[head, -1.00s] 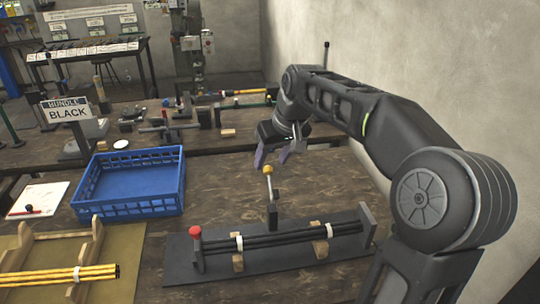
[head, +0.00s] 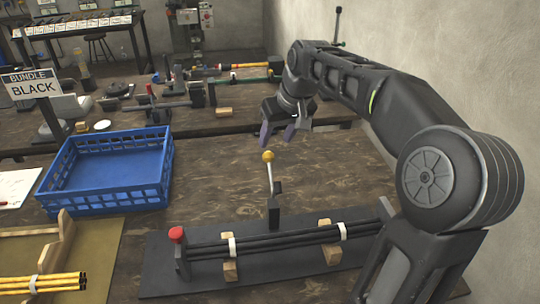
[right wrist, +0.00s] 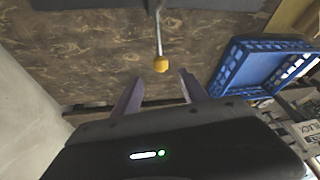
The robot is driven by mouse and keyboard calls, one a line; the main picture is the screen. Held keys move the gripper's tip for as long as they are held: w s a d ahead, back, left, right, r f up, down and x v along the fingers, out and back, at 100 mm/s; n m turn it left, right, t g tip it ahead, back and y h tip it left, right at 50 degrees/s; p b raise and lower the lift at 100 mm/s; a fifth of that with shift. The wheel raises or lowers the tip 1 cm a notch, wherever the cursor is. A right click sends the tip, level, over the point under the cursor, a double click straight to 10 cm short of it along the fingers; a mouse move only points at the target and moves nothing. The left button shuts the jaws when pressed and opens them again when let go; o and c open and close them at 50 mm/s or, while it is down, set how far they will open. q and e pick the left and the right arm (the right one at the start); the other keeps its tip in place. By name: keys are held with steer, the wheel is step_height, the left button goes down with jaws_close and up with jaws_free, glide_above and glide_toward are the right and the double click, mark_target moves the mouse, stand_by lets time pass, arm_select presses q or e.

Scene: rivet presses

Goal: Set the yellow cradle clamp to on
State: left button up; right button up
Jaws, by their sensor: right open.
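The yellow cradle clamp is a lever with a yellow ball knob (head: 268,156) on a pale rod, rising from a dark post (head: 273,212) behind the black cradle base (head: 160,262). The lever stands nearly upright, tilted slightly. My right gripper (head: 278,136) is open and empty, above and just behind the knob in the head view. In the right wrist view the knob (right wrist: 161,63) lies just beyond and between the two fingertips, apart from them. Black rods (head: 280,240) with white bands lie in the cradle on wooden blocks. My left gripper is not in view.
A red knob (head: 176,233) stands at the cradle's left end. A blue crate (head: 165,185) stands to the left, near a "BUNDLE BLACK" sign (head: 31,84). Yellow rods (head: 45,283) lie at lower left. A wall is at right. Table between crate and lever is clear.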

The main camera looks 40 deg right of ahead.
mark_target(270, 153)
steer(key=shift+s+r, duration=0.1)
steer(key=shift+p+x, duration=0.35)
steer(key=shift+x, duration=3.55)
jaws_close()
